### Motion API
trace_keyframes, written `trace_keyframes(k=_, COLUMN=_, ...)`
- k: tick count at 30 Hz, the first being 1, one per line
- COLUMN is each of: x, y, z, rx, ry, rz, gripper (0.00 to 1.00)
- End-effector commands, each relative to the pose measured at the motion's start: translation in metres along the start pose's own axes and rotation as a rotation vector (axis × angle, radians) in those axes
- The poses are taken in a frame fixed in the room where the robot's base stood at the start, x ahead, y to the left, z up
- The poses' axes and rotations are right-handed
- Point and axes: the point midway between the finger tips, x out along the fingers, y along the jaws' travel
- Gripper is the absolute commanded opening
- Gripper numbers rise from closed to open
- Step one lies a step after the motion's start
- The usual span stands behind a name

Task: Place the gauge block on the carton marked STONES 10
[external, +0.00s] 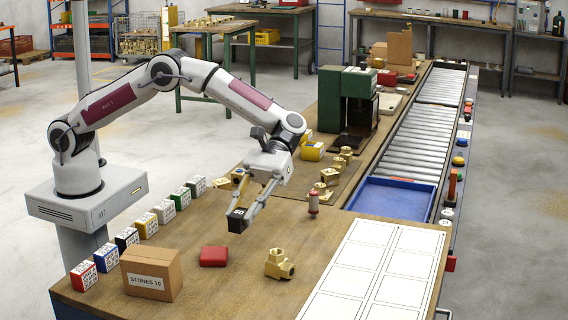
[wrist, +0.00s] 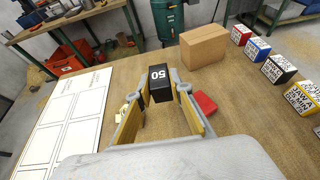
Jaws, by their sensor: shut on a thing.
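The gauge block (external: 238,221), a black block, is between the fingers of my gripper (external: 243,212), held above the table. In the wrist view, the gauge block (wrist: 160,86) shows a white 50, and my gripper (wrist: 161,92) is shut on it with a finger on each side. The carton marked STONES 10 (external: 152,273) is brown, closed and flat-topped, standing at the table's front left. It also shows in the wrist view (wrist: 204,46), beyond and right of the block, its label hidden there. The gripper is apart from it, to its upper right in the external view.
A red block (external: 213,256) lies between the carton and a brass fitting (external: 280,264). Several colored jaw boxes (external: 147,225) line the left edge. A white panel grid (external: 375,270) lies at front right. A red-topped part (external: 313,203) stands right of my gripper.

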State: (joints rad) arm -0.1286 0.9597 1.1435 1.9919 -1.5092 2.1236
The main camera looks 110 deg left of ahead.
Motion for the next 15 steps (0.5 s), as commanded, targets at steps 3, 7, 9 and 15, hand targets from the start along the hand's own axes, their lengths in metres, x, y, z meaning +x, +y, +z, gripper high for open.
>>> trace_keyframes(k=3, x=0.018, y=-0.011, z=0.034, rx=0.016, ry=-0.001, rz=-0.026, gripper=0.00)
trace_keyframes(k=7, x=0.035, y=-0.025, z=0.063, rx=0.022, ry=-0.002, rz=-0.044, gripper=0.00)
trace_keyframes(k=9, x=0.044, y=-0.033, z=0.077, rx=0.026, ry=-0.002, rz=-0.053, gripper=0.00)
trace_keyframes(k=15, x=0.068, y=-0.057, z=0.114, rx=0.031, ry=-0.002, rz=-0.068, gripper=0.00)
